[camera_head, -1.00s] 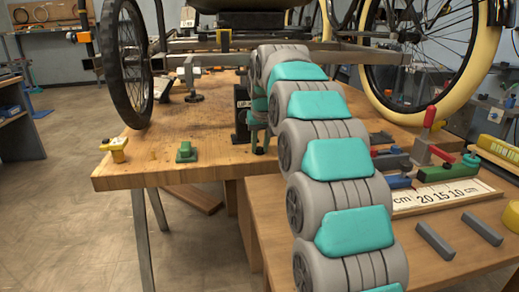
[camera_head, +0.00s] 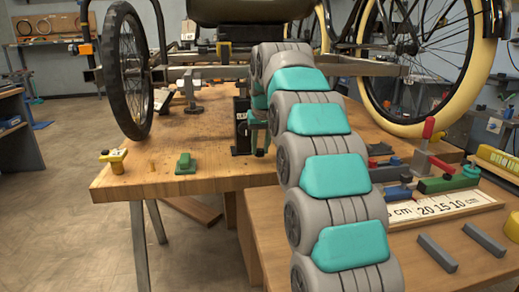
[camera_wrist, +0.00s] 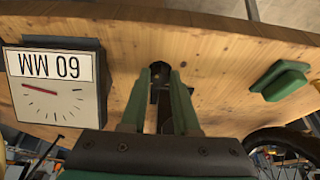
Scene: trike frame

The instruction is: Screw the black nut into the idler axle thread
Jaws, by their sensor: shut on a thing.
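My gripper (camera_wrist: 163,78) has two green fingers, closed around a small dark piece (camera_wrist: 160,70) at their tips. It looks like the black nut, but it is mostly hidden between the fingers. The tips are over the wooden bench, close to its surface; I cannot tell whether the piece touches anything. In the head view my gripper (camera_head: 258,138) is partly hidden behind my arm, beside a black box. I cannot pick out the idler axle thread in either view.
A dial box (camera_wrist: 58,84) marked 60 MM stands left of my fingers in the wrist view. A green block (camera_head: 185,163) and a yellow fixture (camera_head: 114,160) sit on the workbench (camera_head: 145,180). The trike frame (camera_head: 380,64) rises behind. A lower table carries clamps and a ruler (camera_head: 445,208).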

